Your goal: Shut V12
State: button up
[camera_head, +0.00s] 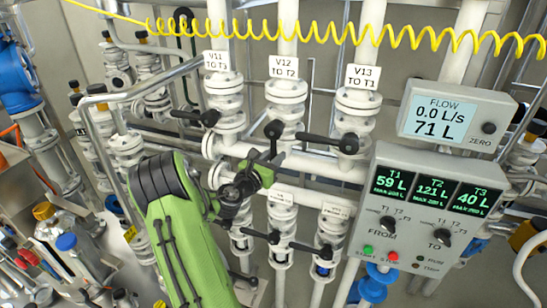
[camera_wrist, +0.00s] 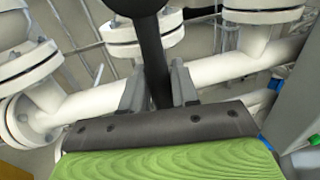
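Valve V12 is the middle of three white flanged valves, under the label "V12 TO T2" (camera_head: 283,67). Its black lever (camera_head: 273,133) points down along the pipe towards my gripper (camera_head: 268,160). In the wrist view the lever (camera_wrist: 152,50) runs from its dark round hub at the top down between my two grey fingers (camera_wrist: 158,88). The fingers stand close on both sides of the lever and appear shut on it. The lever's lower end is hidden by the gripper body.
The V11 lever (camera_head: 190,115) and V13 lever (camera_head: 325,140) stick out leftwards across their pipes on either side. Lower valves with black levers (camera_head: 283,243) sit below. A grey control panel (camera_head: 408,225) and a flow display (camera_head: 456,117) are at right. A yellow coiled hose (camera_head: 330,37) hangs above.

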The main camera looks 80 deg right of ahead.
grip_shut()
jog(key=shift+w, duration=0.15)
jog(key=w+r+m+t+y, duration=0.1)
jog(key=w+r+m+t, duration=0.2)
jog(key=w+r+m, duration=0.5)
jog(key=shift+w+d+r+m+t, duration=0.15)
jog(key=shift+d+r+m+t, duration=0.4)
jog(key=shift+m, duration=3.35)
jog(key=shift+a, duration=0.1)
